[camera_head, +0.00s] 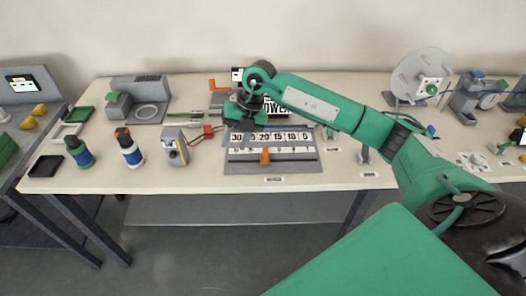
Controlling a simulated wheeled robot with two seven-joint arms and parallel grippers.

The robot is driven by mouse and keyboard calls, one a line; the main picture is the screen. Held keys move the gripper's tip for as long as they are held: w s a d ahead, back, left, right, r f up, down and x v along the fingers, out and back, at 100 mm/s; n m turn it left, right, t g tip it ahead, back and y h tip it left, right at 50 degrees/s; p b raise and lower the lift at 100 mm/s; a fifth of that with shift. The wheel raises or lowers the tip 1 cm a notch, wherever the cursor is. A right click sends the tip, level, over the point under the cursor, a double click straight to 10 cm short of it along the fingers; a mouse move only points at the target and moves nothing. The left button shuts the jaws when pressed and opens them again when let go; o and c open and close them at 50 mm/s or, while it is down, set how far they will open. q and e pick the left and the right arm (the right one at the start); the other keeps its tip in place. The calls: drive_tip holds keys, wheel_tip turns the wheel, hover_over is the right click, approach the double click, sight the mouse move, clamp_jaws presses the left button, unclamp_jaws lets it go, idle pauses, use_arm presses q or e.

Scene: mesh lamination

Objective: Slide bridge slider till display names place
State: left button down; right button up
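The bridge slider (265,155) is a small orange block on a grey plate (290,167) at the middle front of the table. My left gripper is out of view.
A grey and yellow device (175,147) with a red part stands left of the plate. Two bottles (129,147) and a black tray (46,166) are farther left. A large grey disc (412,72) stands at the back right. The table's front edge is clear.

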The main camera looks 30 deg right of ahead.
sight(265, 149)
drive_tip(key=d+r+m+h, duration=0.25)
drive_tip(key=d+h, duration=0.25)
drive_tip(key=d, duration=0.5)
drive_tip(key=shift+n+g, duration=0.25)
drive_tip(key=shift+g, duration=0.05)
drive_tip(key=f+p, duration=0.1)
drive_tip(key=f, duration=0.3)
drive_tip(key=f+p, duration=0.1)
drive_tip(key=f, duration=0.4)
drive_tip(key=f+p, duration=0.1)
drive_tip(key=f, duration=0.3)
drive_tip(key=shift+w+d+f, duration=0.1)
drive_tip(key=shift+w+f, duration=0.1)
drive_tip(key=shift+w, duration=0.05)
clamp_jaws()
